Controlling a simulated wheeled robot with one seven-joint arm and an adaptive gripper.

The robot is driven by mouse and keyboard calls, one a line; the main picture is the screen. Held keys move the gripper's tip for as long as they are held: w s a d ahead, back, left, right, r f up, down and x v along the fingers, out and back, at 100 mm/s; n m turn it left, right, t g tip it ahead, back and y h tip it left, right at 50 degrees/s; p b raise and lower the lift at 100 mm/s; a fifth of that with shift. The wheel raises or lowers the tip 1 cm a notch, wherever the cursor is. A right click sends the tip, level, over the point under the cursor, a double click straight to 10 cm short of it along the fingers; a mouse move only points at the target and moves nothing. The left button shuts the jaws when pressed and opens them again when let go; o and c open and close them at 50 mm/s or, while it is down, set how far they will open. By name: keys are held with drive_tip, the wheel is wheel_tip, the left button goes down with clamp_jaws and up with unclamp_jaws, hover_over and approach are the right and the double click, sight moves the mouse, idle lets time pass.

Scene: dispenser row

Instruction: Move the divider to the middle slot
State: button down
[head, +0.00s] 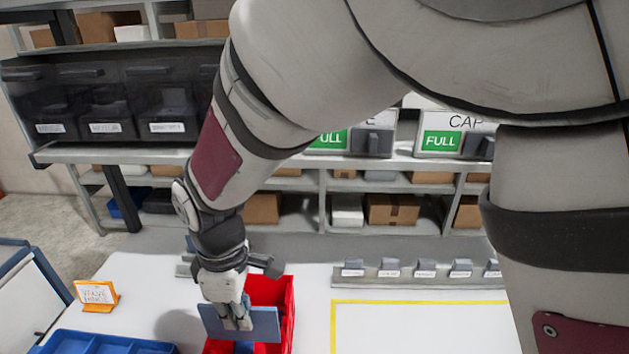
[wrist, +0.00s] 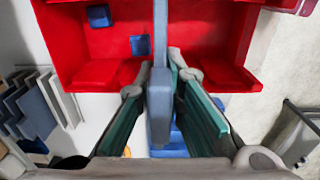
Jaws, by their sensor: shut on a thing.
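The divider (head: 262,325) is a flat blue-grey panel. My gripper (head: 237,318) is shut on it and holds it upright over the front part of the red bin (head: 289,310). In the wrist view the divider (wrist: 160,105) appears edge-on between the green-padded fingers of my gripper (wrist: 161,88). The red bin (wrist: 85,52) lies beyond the fingertips there, with small blue blocks (wrist: 140,45) inside. The divider's far end overlaps the bin in that view; I cannot tell whether it touches. The bin's slots are mostly hidden by the divider and gripper.
A blue tray (head: 100,343) and an orange sign holder (head: 96,296) stand left of the bin. A yellow-outlined area (head: 420,325) on the right is bare. A grey labelled rail (head: 420,275) lies behind it. Several grey plates (wrist: 35,105) stand left in the wrist view.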

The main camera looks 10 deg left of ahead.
drive_tip(key=shift+f+b, duration=2.2)
drive_tip(key=shift+f, duration=4.1)
drive_tip(key=c, duration=1.6)
unclamp_jaws()
drive_tip(key=shift+r, duration=0.1)
wheel_tip(320, 180, up, 12)
drive_tip(key=shift+f, duration=0.1)
